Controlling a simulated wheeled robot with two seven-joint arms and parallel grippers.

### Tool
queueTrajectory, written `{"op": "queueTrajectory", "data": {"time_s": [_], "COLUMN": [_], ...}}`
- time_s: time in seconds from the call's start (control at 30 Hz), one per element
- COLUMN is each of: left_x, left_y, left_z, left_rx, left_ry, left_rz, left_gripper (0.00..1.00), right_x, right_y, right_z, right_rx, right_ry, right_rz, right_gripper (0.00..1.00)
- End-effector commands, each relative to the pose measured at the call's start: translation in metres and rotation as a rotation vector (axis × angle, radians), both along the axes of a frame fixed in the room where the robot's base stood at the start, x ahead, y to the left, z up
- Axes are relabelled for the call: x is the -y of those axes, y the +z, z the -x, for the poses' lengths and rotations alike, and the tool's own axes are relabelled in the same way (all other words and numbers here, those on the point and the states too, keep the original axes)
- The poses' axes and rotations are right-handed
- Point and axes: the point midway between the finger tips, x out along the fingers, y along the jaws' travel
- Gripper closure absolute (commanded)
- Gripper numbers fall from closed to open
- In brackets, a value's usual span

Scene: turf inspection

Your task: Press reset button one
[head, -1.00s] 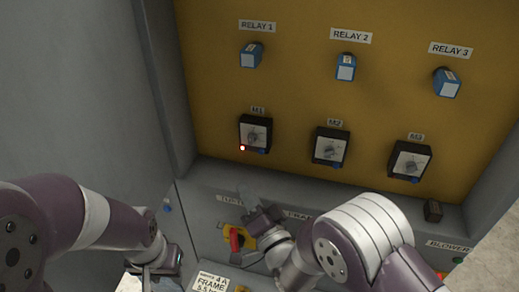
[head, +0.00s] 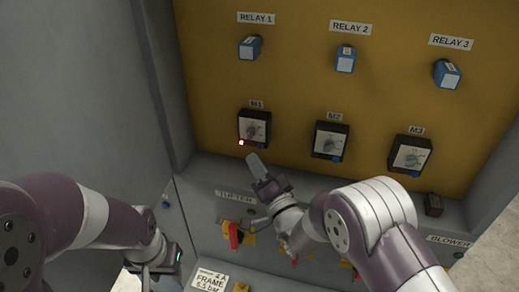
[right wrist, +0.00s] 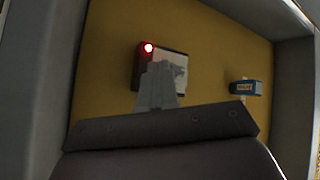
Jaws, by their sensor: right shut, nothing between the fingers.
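The M1 unit (head: 254,127) is a black box with a pale dial face on the yellow panel, with a lit red lamp (head: 241,142) at its lower left. A blue button at its lower right edge is hard to make out now. My right gripper (head: 254,160) is shut and empty, its fingertips just below the M1 unit. In the right wrist view the fingers (right wrist: 158,85) cover part of the M1 unit (right wrist: 172,62), beside the glowing lamp (right wrist: 148,47). Contact cannot be told. My left gripper (head: 158,268) is low at the left, its fingers unclear.
The M2 unit (head: 330,140) and M3 unit (head: 410,155) stand to the right, unlit. Blue relays (head: 250,47) sit above. Below is a grey ledge and a red handle (head: 234,235) on a yellow plate. A grey side wall (head: 80,90) bounds the left.

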Motion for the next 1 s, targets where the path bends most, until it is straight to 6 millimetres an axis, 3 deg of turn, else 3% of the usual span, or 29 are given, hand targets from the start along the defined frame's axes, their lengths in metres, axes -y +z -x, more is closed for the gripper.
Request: {"op": "queueTrajectory", "data": {"time_s": [0.27, 1.0], "left_x": [0.0, 0.0], "left_y": [-0.008, -0.008], "left_z": [0.0, 0.0], "left_rx": [0.0, 0.0], "left_ry": [0.0, 0.0], "left_rz": [0.0, 0.0], "left_gripper": [0.62, 0.62], "right_x": [0.005, 0.005], "right_y": [-0.001, 0.0], "right_z": [-0.015, -0.015], "right_rx": [0.0, 0.0], "right_ry": [0.0, 0.001], "right_rz": [0.001, 0.0], "right_gripper": [1.0, 1.0]}}
